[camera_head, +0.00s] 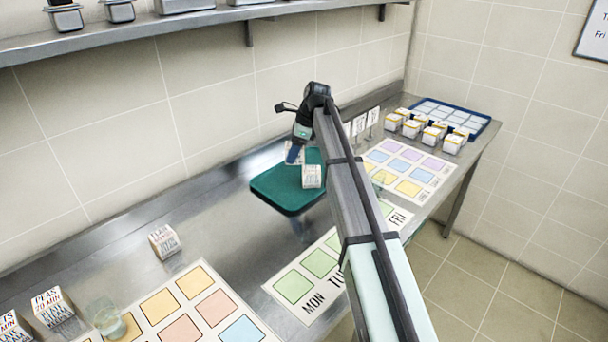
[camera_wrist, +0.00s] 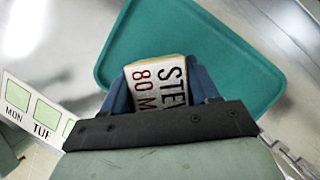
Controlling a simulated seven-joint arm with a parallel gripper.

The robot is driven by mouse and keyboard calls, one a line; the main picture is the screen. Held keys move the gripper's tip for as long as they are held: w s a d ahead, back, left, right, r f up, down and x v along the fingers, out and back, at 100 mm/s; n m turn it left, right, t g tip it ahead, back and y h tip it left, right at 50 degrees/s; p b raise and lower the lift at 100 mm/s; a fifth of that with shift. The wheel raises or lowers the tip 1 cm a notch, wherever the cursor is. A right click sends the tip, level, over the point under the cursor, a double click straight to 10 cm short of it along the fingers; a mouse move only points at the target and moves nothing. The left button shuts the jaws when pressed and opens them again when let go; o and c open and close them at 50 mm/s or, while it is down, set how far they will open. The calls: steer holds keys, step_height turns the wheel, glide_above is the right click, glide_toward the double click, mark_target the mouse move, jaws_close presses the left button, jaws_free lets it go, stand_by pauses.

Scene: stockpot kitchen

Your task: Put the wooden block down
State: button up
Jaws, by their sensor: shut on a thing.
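My gripper (camera_wrist: 160,92) is shut on a white wooden block (camera_wrist: 158,84) with printed letters, reading "STE" and "80 M". Blue fingers press on both its sides. In the head view my gripper (camera_head: 294,155) is over the back part of a dark green tray (camera_head: 276,196), and a finger hides much of the held block. Whether the block touches the tray or hangs above it, I cannot tell. A second printed block (camera_head: 312,177) shows at the tray's right side in the head view, close to my gripper.
Day-marked sheets with coloured squares (camera_head: 293,287) lie at the front. Printed blocks (camera_head: 163,241) and a clear glass (camera_head: 106,318) stand at left. Several yellow-and-white blocks (camera_head: 412,128) and a blue tray (camera_head: 489,127) are at right. A shelf (camera_head: 150,29) runs above.

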mark_target(310, 159)
steer(key=w+d+m+t, duration=0.2)
steer(key=w+d+m, duration=0.3)
steer(key=w, duration=0.4)
steer(key=shift+n, duration=0.4)
steer(key=shift+d+f, duration=0.15)
steer(key=shift+f, duration=1.4)
steer(key=shift+d+f, duration=0.2)
steer(key=shift+f, duration=1.3)
steer(key=shift+d+f, duration=0.15)
steer(key=shift+f, duration=1.4)
steer(key=o, duration=0.7)
steer(key=shift+f, duration=0.15)
steer(key=shift+c, duration=0.2)
steer(key=o, duration=0.5)
steer(key=shift+c, duration=0.2)
steer(key=v, duration=1.2)
steer(key=shift+r, duration=0.25)
steer(key=shift+o, duration=0.5)
steer(key=shift+w+a, duration=0.1)
steer(key=shift+a, duration=0.05)
